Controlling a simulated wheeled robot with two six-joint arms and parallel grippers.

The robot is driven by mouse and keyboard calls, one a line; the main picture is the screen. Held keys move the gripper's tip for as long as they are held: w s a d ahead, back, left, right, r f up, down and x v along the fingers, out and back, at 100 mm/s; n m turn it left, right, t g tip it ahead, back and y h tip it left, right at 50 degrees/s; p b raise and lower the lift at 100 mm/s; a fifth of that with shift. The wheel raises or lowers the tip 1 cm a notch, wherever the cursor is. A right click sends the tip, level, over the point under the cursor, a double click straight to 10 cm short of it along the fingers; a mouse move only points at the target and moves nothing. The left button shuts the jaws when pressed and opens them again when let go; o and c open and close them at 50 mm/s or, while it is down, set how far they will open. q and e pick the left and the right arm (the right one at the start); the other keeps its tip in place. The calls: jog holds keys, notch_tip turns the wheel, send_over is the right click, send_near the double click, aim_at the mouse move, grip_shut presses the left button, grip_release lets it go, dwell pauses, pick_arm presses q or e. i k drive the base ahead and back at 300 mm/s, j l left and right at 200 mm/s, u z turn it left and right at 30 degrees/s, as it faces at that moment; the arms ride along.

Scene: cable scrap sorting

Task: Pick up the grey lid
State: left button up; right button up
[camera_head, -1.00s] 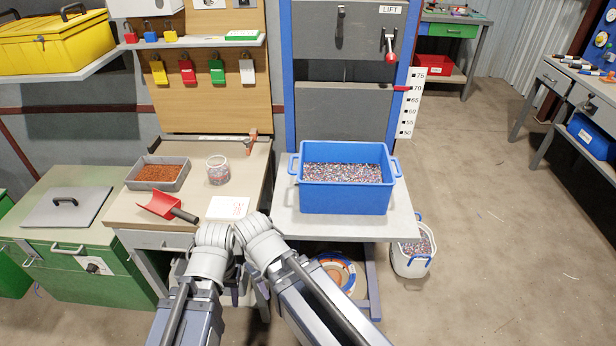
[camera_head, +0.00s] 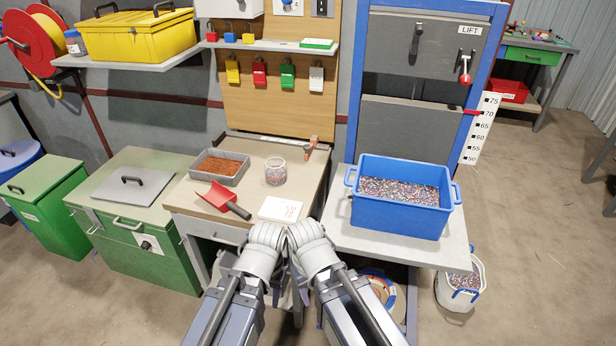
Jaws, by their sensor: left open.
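The grey lid (camera_head: 132,186) is a flat square plate with a black bar handle. It lies on top of the green machine cabinet (camera_head: 165,225) at the left. My left gripper (camera_head: 276,289) is low in the picture, below the front edge of the workbench, mostly hidden by my own wrist. It is open, well to the right of the lid and apart from it. My right arm's wrist (camera_head: 310,238) is beside the left one; its fingers are hidden.
The workbench (camera_head: 195,199) holds a tray of copper granules (camera_head: 220,167), a red scoop (camera_head: 221,197), a jar (camera_head: 275,172) and a paper. A blue bin (camera_head: 398,218) of granules stands on the lift table. A green bin (camera_head: 45,205) stands at far left.

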aim_at(130, 186)
jog(key=i+j, duration=0.2)
jog(key=j, duration=0.2)
jog(key=i+j, duration=0.15)
jog(key=j, duration=0.2)
jog(key=i+j, duration=0.2)
jog(key=j, duration=0.2)
jog(key=i+j, duration=0.15)
jog(key=j, duration=0.25)
jog(key=i+j, duration=0.2)
jog(key=j, duration=0.2)
jog(key=i+j, duration=0.2)
jog(key=j, duration=0.15)
